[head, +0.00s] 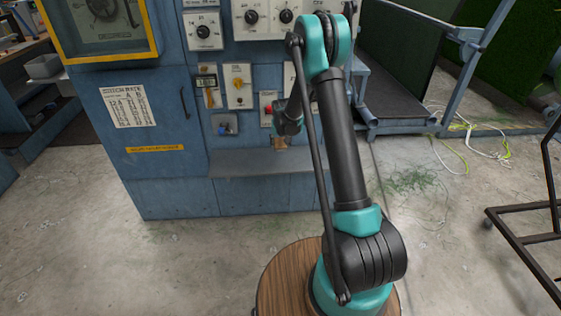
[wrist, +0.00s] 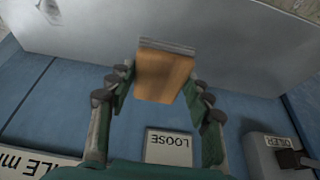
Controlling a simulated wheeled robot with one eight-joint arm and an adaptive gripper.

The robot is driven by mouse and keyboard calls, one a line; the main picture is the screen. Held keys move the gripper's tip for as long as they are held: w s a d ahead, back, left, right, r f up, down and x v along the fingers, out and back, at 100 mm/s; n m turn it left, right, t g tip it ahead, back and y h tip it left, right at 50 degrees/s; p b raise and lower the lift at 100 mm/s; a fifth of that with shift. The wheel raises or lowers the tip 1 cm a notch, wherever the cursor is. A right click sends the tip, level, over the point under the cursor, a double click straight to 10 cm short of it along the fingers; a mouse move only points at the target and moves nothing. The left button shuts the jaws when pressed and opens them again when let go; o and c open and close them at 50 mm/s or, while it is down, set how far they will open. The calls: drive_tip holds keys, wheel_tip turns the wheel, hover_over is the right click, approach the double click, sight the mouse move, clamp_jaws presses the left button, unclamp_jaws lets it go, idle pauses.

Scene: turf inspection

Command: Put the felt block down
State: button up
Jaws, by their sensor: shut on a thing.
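The felt block (wrist: 165,73) is a wooden block with a grey felt layer along one end. It sits between the fingers of my gripper (wrist: 158,88) in the wrist view, and the gripper is shut on it. The felt end points at a pale grey ledge (wrist: 230,62); I cannot tell whether it touches. In the head view, a small brown part of the block (head: 279,142) shows below my dark gripper (head: 281,134), just above the ledge (head: 245,165) on the blue cabinet. My arm hides part of the ledge.
The blue cabinet (head: 165,195) carries dials, switches and a yellow-handled control (head: 239,84) above the ledge. In the wrist view, a plate reading LOOSE (wrist: 168,148) appears upside down. The left part of the ledge looks clear. A dark metal frame (head: 530,238) stands at right.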

sight(280, 161)
wheel_tip(280, 161, down, 9)
drive_tip(key=shift+f, duration=0.1)
idle(0.4)
drive_tip(key=shift+f, duration=0.1)
drive_tip(key=o, duration=1.2)
drive_tip(key=v, duration=1.2)
drive_tip(key=s+d+r, duration=0.4)
drive_tip(key=s+r, duration=0.5)
drive_tip(key=s, duration=0.1)
drive_tip(key=s+d+r, duration=0.1)
drive_tip(key=s+d, duration=0.1)
drive_tip(key=s, duration=1.2)
drive_tip(key=s+d+r, duration=0.1)
drive_tip(key=s+d, duration=0.2)
drive_tip(key=s, duration=1.2)
drive_tip(key=shift+s+d+r, duration=0.3)
drive_tip(key=shift+r, duration=0.05)
